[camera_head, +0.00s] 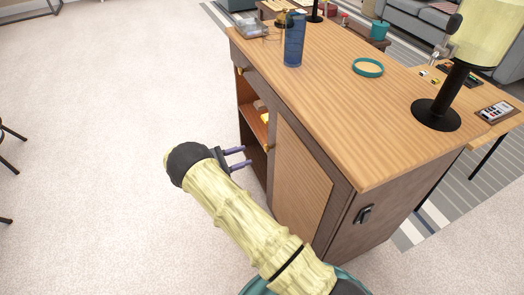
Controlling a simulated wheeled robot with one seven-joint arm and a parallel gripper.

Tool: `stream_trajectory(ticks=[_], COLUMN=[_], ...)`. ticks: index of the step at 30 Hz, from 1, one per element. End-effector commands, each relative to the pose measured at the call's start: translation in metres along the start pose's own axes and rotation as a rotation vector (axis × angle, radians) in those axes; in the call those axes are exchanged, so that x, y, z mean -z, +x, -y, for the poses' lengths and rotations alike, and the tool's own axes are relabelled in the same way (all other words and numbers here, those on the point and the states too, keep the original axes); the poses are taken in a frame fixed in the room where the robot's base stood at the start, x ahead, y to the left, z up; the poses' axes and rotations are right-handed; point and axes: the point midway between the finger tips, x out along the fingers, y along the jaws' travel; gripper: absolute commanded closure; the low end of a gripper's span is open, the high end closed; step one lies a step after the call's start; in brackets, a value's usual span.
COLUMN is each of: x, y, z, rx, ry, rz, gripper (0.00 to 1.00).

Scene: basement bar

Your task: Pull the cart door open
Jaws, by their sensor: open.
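The wooden cart (390,125) stands at the centre right with a light striped top. The cart door (300,185) is a light wood panel with a dark frame on the cart's long left-facing side. A small gold knob (268,147) sits near its upper left edge. Left of the panel is an open compartment (250,108) with a shelf and small items. My gripper (247,157) is open and empty. Its two fingers point right toward the cart, just left of the knob in the picture. They seem apart from the cart; the exact gap is unclear.
On the cart top are a blue glass (294,40), a teal ring-shaped dish (368,67) and a lamp (440,100). A black handle (364,214) is on the cart's near end. The carpet (110,150) left of the cart is clear, with dark furniture legs at the far left.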

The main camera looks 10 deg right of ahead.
Motion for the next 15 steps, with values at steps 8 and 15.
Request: stream_trajectory(ticks=[8,15], x=[0.001,0.001], y=[0.051,0.078], z=[0.000,0.000], rx=[0.003,0.002], ry=[0.000,0.000], rz=[0.000,-0.001], gripper=[0.55,0.55])
